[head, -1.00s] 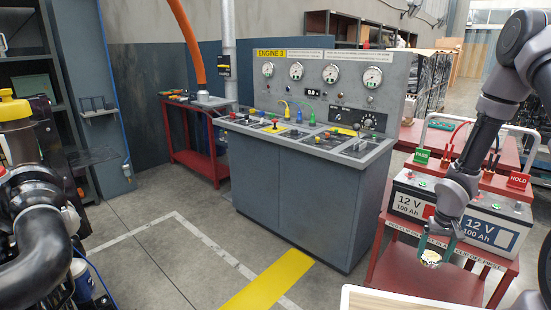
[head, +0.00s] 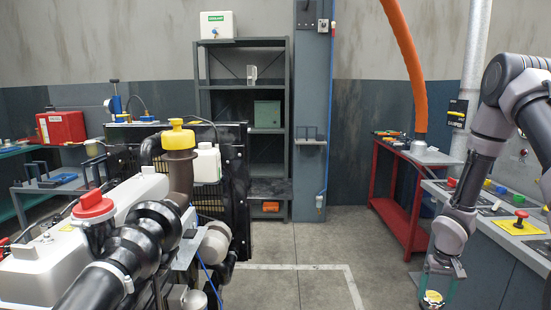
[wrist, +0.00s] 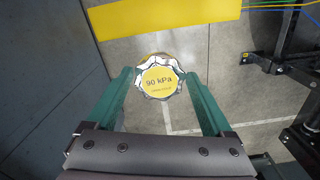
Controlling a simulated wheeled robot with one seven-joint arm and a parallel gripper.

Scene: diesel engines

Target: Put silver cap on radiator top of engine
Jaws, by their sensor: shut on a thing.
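My gripper (head: 436,286) hangs at the lower right of the head view, shut on the silver cap (head: 432,298). In the wrist view the cap (wrist: 146,66) has a scalloped silver rim and a yellow disc reading "90 kPa", and sits between the green finger ends (wrist: 160,80). The engine (head: 130,230) fills the lower left of the head view, well left of my gripper. The dark radiator (head: 237,170) stands at its far end. A yellow-topped brown neck (head: 179,150) and a white tank (head: 207,164) partly hide the radiator's top; its opening cannot be made out.
A control console (head: 490,240) stands close on the right. A red cart (head: 400,205) is behind it. Grey shelves (head: 243,100) and a blue-grey column (head: 311,130) stand at the back. The floor (head: 300,285) between engine and console is clear.

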